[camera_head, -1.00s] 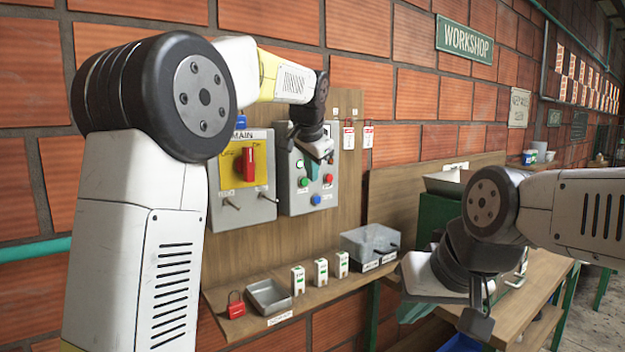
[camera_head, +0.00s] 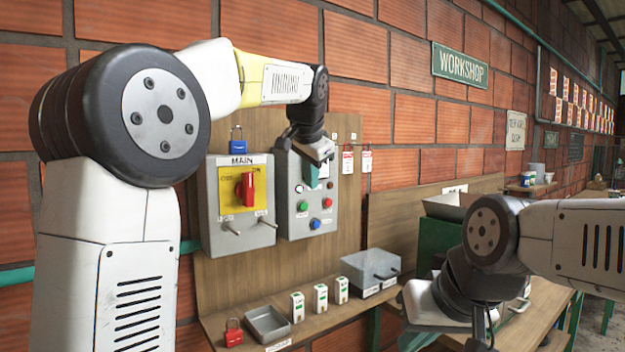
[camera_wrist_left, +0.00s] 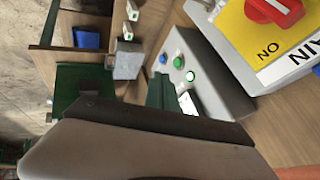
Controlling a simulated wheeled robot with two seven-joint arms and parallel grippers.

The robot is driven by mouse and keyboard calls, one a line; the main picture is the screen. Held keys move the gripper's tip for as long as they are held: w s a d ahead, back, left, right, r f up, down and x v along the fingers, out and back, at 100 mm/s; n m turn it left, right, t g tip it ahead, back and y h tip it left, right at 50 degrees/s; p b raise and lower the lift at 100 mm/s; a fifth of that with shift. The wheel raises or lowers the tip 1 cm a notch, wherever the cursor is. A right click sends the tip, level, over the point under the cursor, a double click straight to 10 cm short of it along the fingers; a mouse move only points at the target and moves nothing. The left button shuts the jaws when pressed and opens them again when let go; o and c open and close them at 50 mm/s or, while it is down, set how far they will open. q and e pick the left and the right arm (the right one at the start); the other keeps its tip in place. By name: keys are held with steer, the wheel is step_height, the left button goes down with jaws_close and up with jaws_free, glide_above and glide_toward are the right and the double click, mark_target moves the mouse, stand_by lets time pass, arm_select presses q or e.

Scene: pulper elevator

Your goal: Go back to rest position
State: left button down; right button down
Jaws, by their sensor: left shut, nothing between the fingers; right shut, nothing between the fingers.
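My left arm comes in from the left and reaches across in front of the wall panel. My left gripper (camera_head: 311,180) is shut and empty, in front of the upper part of the grey button box (camera_head: 288,225). Its teal fingers (camera_wrist_left: 163,92) also show in the left wrist view, over the side of that box; I cannot tell the exact gap. The box's green and red buttons show below the fingers. My right gripper (camera_head: 482,338) is low at the right, above the workbench, partly cut off by the bottom edge. It is shut, with nothing seen in it.
The main switch box (camera_head: 210,225) with its red knob (camera_head: 245,189) is left of the button box, with a blue padlock (camera_head: 237,141) above. The shelf (camera_head: 255,348) below holds a red padlock (camera_head: 233,333), an open tray (camera_head: 267,323), small white blocks and a lidded grey box (camera_head: 370,272).

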arm_select(q)
steer(key=shift+a, duration=0.1)
steer(key=s+a+f+n+g+h, duration=0.1)
steer(key=s+a+f+n, duration=0.1)
steer(key=s+a+f, duration=0.4)
steer(key=s+a+f+n+h, duration=0.1)
steer(key=s+a+f+n, duration=0.1)
steer(key=s+a, duration=0.45)
steer(key=s+f+n, duration=0.2)
steer(key=s+f, duration=0.4)
steer(key=s, duration=0.3)
steer(key=s+f+n, duration=0.3)
steer(key=s+f, duration=0.3)
steer(key=s, duration=0.3)
steer(key=shift+f, duration=0.2)
